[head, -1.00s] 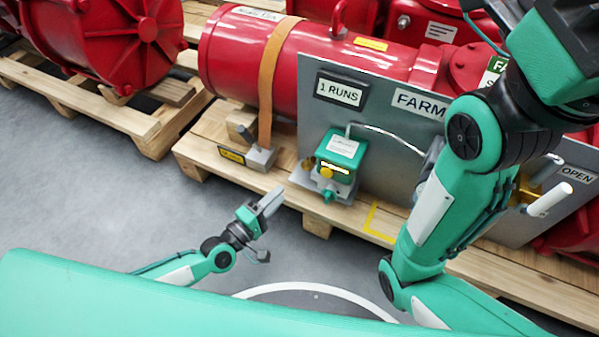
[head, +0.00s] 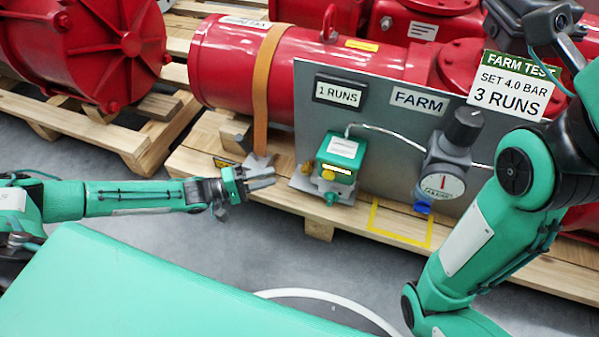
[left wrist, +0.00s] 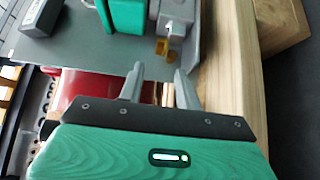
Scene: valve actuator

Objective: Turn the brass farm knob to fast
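A green box (head: 343,150) stands in front of the upright grey panel with the FARM label (head: 419,100). A small brass knob (head: 307,168) shows at the left side of this box, and in the left wrist view the brass knob (left wrist: 162,46) is ahead of the fingers. Its setting marks are too small to read. A yellow round part (head: 327,173) is on the box front. My left gripper (head: 268,177) is open and empty, left of the knob and apart from it. The left wrist view shows its fingers (left wrist: 158,75) spread.
A dial gauge with a black knob (head: 463,126) is right of the box. A display (head: 340,93) reads 1 RUNS. A sign (head: 510,86) reads FARM TEST, SET 4.0 BAR, 3 RUNS. An orange strap (head: 265,90) rounds the red cylinder (head: 225,60). The wooden pallet (head: 395,220) lies below.

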